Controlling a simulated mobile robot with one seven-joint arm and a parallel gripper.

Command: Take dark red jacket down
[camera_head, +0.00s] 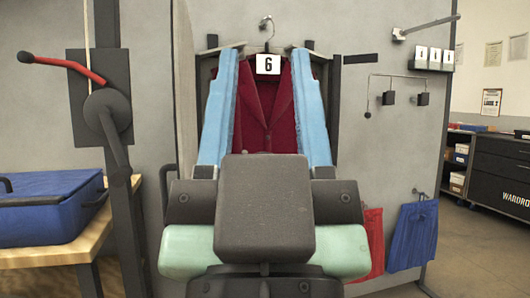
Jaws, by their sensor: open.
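The dark red jacket (266,115) hangs upright in the middle of the head view, against the grey wall. A metal hanger hook (267,28) shows above it, and a white tag with a black 6 (268,64) is at its collar. My gripper (264,58) is open, with its two long light-blue fingers in front of the jacket's left and right sides. The fingers appear empty; whether they touch the jacket I cannot tell. The fingers cover the jacket's sides and my own wrist hides its lower part.
A blue case (50,208) lies on a wooden table at left, beside a post with a red-handled lever (62,65). Red (373,240) and blue (414,232) cloth bags hang at lower right. Number cards (433,58) and a thin wire with black blocks (389,98) project at right.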

